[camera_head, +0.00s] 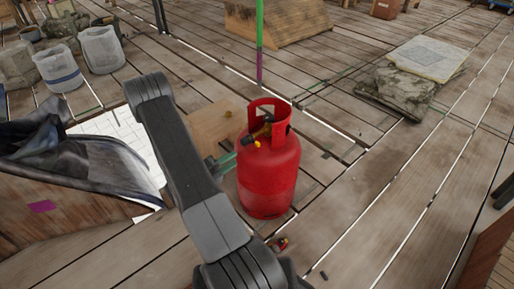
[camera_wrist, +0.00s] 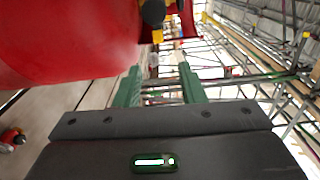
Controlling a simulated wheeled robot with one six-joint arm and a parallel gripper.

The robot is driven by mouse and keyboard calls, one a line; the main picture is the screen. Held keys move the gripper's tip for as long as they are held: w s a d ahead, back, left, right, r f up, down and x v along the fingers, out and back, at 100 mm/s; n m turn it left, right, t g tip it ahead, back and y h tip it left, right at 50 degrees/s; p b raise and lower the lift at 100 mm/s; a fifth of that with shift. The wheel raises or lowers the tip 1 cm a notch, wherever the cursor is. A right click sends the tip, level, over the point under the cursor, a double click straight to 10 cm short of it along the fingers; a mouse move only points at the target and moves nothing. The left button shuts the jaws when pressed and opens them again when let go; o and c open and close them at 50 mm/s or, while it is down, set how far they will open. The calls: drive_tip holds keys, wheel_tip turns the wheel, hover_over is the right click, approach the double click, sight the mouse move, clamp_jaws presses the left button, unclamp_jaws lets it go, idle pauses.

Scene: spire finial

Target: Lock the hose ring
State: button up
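A red gas cylinder (camera_head: 268,180) stands upright on the plank deck. Its dark and yellow valve (camera_head: 264,130) sits inside the red collar. In the wrist view the cylinder (camera_wrist: 70,40) fills the upper left, with the black and yellow valve (camera_wrist: 154,14) at the top edge. My gripper (camera_wrist: 160,78) is open, its two green fingers apart with nothing between them. In the head view my gripper (camera_head: 226,161) is at the cylinder's left, near its upper body; I cannot tell whether it touches. I cannot make out a separate hose ring on the valve.
A small red and dark object (camera_head: 279,243) lies on the deck in front of the cylinder. A wooden board (camera_head: 212,122) lies behind my gripper. A green and purple pole (camera_head: 260,40) stands behind. Stacked slabs (camera_head: 405,78) lie at right; the deck between is mostly clear.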

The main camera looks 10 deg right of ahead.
sight(256, 145)
drive_tip(key=shift+t, duration=0.3)
drive_tip(key=b+x, duration=0.1)
drive_tip(key=x, duration=0.3)
drive_tip(key=b+x, duration=0.1)
drive_tip(key=x, duration=0.4)
drive_tip(key=b+x, duration=0.1)
drive_tip(key=x, duration=0.3)
drive_tip(key=shift+w+d+f, duration=0.1)
drive_tip(key=shift+w+f, duration=0.25)
drive_tip(key=shift+w, duration=0.1)
clamp_jaws()
